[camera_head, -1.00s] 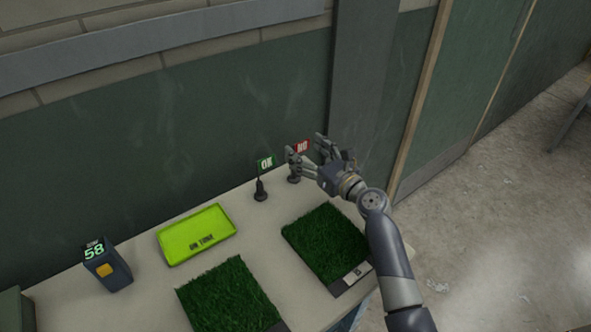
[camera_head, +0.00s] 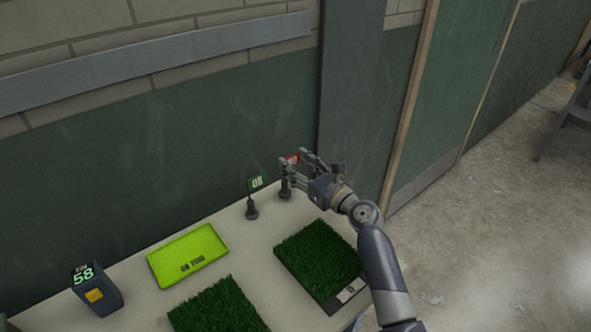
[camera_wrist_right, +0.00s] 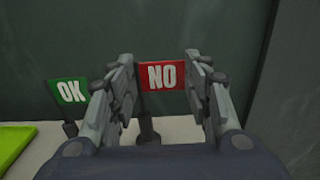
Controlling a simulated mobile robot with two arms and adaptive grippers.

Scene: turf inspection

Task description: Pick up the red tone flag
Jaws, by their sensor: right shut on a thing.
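The red flag (camera_head: 292,159), marked NO, stands upright on a dark base at the back of the table. In the right wrist view the red flag (camera_wrist_right: 162,76) is between the two sets of fingers, facing me. My right gripper (camera_head: 297,168) is shut on the red flag; its fingers hide part of the flag and its pole. The base appears to be at the tabletop; I cannot tell whether it is lifted. My left gripper is not in view.
A green OK flag (camera_head: 257,182) stands close to the left of the red one. A lime tray (camera_head: 165,273), turf squares (camera_head: 318,255) and a box reading 58 (camera_head: 97,290) are also on the table (camera_head: 232,262). The green wall (camera_head: 150,165) is close behind.

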